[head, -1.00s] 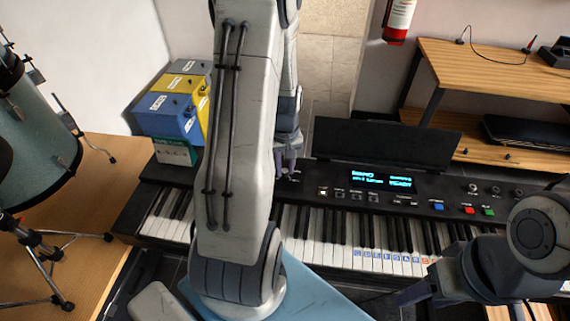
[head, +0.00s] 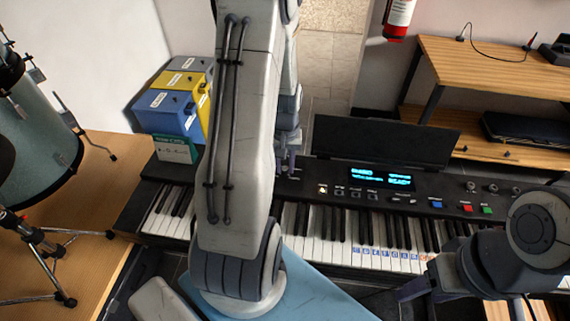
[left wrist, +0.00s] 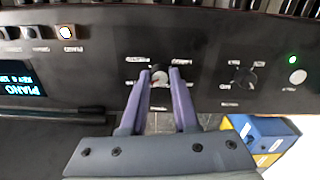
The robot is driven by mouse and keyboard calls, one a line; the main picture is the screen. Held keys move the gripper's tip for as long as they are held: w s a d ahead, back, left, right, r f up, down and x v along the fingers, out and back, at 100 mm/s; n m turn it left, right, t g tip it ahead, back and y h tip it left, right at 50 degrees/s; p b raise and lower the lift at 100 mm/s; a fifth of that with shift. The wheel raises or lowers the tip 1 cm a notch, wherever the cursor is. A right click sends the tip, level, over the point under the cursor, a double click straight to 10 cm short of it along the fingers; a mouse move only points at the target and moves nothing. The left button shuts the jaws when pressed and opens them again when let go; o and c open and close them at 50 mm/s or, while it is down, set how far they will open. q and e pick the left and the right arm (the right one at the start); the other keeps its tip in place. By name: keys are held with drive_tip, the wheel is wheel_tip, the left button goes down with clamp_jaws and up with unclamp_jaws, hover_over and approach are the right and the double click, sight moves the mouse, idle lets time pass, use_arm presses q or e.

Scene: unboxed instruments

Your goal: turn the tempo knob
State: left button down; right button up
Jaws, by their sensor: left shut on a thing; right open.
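The black digital piano (head: 300,188) stands across the middle of the head view, with a lit blue display (head: 380,178). In the left wrist view a small knob (left wrist: 159,79) on its panel sits between the fingertips of my left gripper (left wrist: 164,74), which is shut on it. The lettering around this knob is too small to read surely. In the head view my left gripper (head: 289,166) reaches down at the panel's rear, and its arm hides part of the panel and keys. My right gripper (head: 412,290) is open and empty, low in front of the keys.
A second knob (left wrist: 243,78) and a white button (left wrist: 298,77) with a green light are on the same panel. Blue and yellow boxes (head: 178,105) stand behind the piano's left end. A music stand (head: 385,138) rises behind the display. A drum (head: 45,130) is at left.

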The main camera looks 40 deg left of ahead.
sight(285, 168)
use_arm(q)
drive_tip(key=c, duration=0.7)
unclamp_jaws()
drive_tip(key=shift+o, duration=0.2)
wheel_tip(285, 168, up, 11)
drive_tip(key=shift+f, duration=0.2)
